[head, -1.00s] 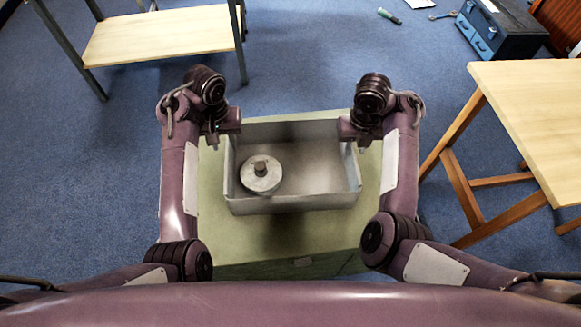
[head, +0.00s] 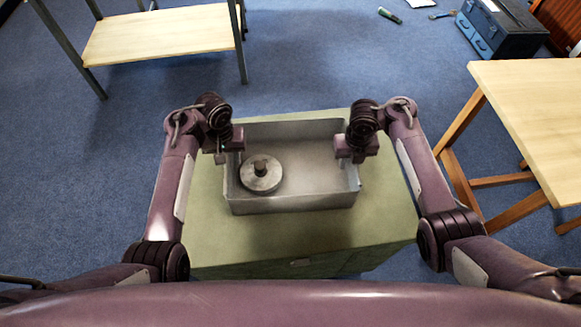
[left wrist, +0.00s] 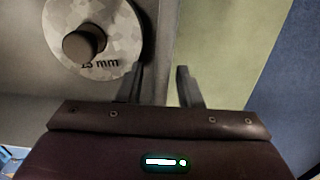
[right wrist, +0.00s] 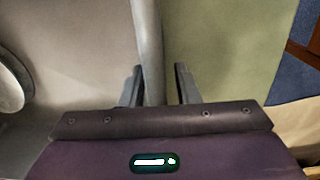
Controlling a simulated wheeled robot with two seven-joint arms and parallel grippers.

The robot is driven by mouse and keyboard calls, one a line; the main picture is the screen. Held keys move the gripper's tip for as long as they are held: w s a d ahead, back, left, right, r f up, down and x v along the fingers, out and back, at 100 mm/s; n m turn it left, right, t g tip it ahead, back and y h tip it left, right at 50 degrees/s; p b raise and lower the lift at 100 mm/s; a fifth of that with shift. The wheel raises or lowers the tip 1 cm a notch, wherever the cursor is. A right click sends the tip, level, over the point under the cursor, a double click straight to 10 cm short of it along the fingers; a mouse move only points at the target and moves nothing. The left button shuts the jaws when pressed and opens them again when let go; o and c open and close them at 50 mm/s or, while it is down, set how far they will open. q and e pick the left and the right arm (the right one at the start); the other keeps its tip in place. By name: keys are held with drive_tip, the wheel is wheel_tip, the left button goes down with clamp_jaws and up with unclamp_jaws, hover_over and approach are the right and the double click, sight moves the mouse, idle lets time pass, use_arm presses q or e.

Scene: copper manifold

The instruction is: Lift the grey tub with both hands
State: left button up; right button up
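The grey tub (head: 292,204), an open rectangular box, sits on a green-topped cabinet (head: 290,240). A round metal weight (head: 262,178) with a dark knob lies inside at the left; it also shows in the left wrist view (left wrist: 115,38). My left gripper (head: 226,156) is at the tub's left wall. In the left wrist view its fingers (left wrist: 160,84) are apart, one on each side of the wall. My right gripper (head: 354,160) is at the right wall. In the right wrist view its fingers (right wrist: 159,84) are apart around the wall (right wrist: 149,45), with a gap at the outer finger.
A wooden table (head: 530,105) stands at the right and a wood-topped shelf unit (head: 160,35) at the back left. The cabinet top in front of the tub is clear.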

use_arm(q)
drive_tip(key=shift+c, duration=0.3)
use_arm(e)
drive_tip(key=shift+f, duration=0.1)
drive_tip(key=shift+c, duration=0.3)
use_arm(q)
clamp_jaws()
use_arm(e)
clamp_jaws()
drive_tip(key=shift+w, duration=0.15)
idle(0.4)
